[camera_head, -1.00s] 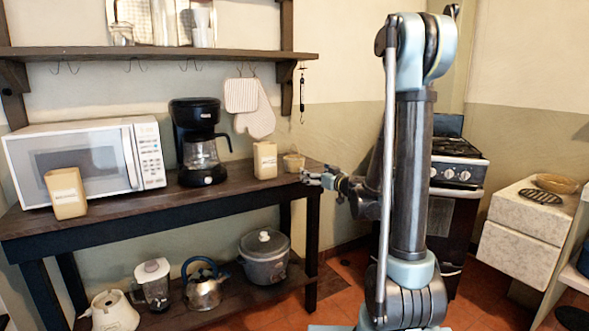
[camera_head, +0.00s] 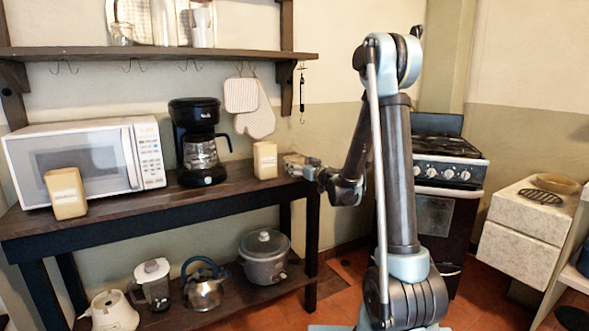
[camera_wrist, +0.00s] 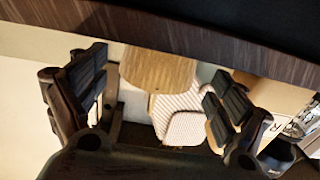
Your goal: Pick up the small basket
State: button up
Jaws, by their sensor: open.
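The small basket (camera_wrist: 158,70) is a light tan, round-sided container at the right end of the tabletop. In the wrist view it lies between the spread fingers of my gripper (camera_wrist: 160,88), with visible gaps on both sides. In the head view my gripper (camera_head: 301,166) is at the table's right end, level with the basket and covering most of it. My gripper is open and holds nothing. I cannot tell how far the fingers reach around the basket.
A tan box (camera_head: 265,160) stands just left of the basket, with a black coffee maker (camera_head: 198,142) and a white microwave (camera_head: 88,160) farther left. Pot holders (camera_head: 241,95) hang on the wall above. A stove (camera_head: 446,160) stands right of my arm.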

aim_at(290, 159)
jog(key=shift+x, duration=2.7)
jog(key=shift+d, duration=0.1)
jog(key=c, duration=1.2)
